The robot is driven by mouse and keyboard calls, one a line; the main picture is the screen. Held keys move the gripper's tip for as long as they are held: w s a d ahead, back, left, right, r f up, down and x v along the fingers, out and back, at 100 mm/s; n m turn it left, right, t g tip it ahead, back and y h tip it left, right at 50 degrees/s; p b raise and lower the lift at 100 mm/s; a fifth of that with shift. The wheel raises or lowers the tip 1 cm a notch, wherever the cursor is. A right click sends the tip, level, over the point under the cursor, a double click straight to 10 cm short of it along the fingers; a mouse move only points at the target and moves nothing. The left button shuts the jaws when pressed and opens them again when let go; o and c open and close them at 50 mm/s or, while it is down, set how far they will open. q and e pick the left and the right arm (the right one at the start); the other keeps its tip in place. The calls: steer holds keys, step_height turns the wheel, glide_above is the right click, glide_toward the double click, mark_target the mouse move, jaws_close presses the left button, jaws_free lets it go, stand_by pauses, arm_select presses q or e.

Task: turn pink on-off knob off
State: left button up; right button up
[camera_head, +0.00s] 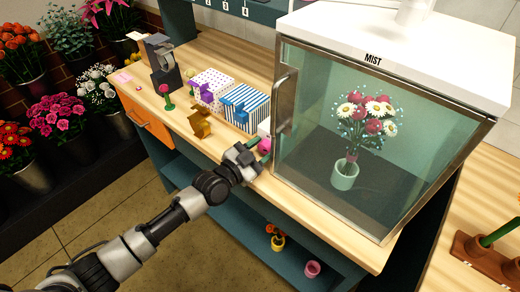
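A small round pink knob (265,145) shows at the counter's edge, just left of the glass mist cabinet (380,62). A pale piece sits just above it, partly hidden by the cabinet handle. My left gripper (260,151) reaches in from the lower left. Its two green fingertips stand apart, with the pink knob at or just beyond the gap between them. I cannot tell whether they touch it. The knob's setting is too small to read. My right gripper is out of view.
The cabinet's metal door handle (285,104) stands close to the right of my gripper. A blue-striped box (240,106), a dotted box (211,83) and a gold bow (200,124) are to the left. A vase with flowers (345,174) stands inside the cabinet.

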arm_select(q)
steer(key=c, duration=0.5)
steer(key=n+b, duration=0.1)
steer(key=n, duration=0.2)
steer(key=shift+f+b, duration=0.1)
steer(key=shift+b, duration=0.3)
steer(key=shift+n+b, duration=0.5)
steer(key=shift+n, duration=1.5)
steer(key=o, duration=0.7)
steer(key=shift+c, duration=0.2)
